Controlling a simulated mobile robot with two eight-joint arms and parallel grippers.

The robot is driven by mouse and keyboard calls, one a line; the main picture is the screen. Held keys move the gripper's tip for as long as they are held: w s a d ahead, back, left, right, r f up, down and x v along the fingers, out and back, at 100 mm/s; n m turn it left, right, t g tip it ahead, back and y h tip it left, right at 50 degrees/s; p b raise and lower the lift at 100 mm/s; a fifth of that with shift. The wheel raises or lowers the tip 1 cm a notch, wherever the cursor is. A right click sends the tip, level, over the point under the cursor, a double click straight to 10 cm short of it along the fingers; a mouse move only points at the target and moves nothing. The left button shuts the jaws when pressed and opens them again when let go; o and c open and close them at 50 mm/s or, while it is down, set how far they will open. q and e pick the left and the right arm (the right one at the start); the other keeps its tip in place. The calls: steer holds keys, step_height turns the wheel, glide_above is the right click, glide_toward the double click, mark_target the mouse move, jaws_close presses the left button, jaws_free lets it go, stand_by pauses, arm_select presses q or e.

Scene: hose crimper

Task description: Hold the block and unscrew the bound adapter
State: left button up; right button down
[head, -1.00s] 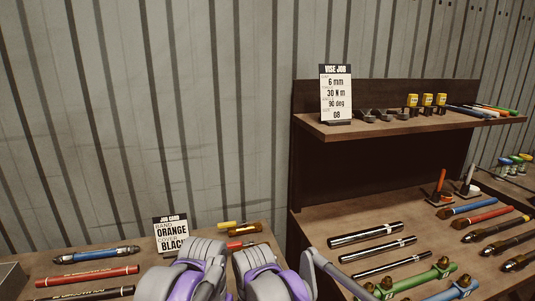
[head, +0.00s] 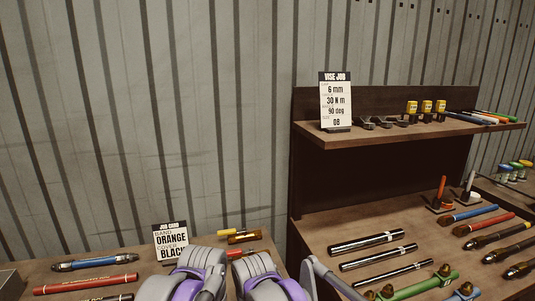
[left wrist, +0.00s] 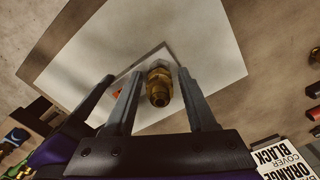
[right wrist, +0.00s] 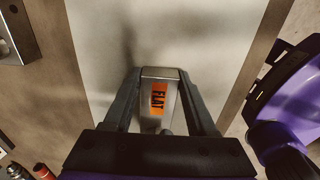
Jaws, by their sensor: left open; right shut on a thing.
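A grey metal block (right wrist: 170,120) with an orange FLAT label lies over a pale mat in the right wrist view. My right gripper (right wrist: 160,78) is shut on it, one finger along each side. A brass adapter (left wrist: 158,88) shows in the left wrist view, its open end toward the camera. My left gripper (left wrist: 157,78) is open, with a finger on each side of the adapter and a visible gap on the left. The adapter's far end and its joint with the block are hard to make out. In the head view only my arm links show; both grippers are hidden.
A pale mat (right wrist: 225,45) lies beneath. A job card (head: 171,243) reading ORANGE and BLACK stands on the bench, also at the lower right of the left wrist view (left wrist: 285,160). A shelf unit (head: 400,140) and rows of tools (head: 366,243) stand at right.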

arm_select(q)
steer(key=shift+r, duration=0.15)
stand_by(0.4)
step_height(320, 180, up, 12)
steer(key=shift+f, duration=6.15)
jaws_close()
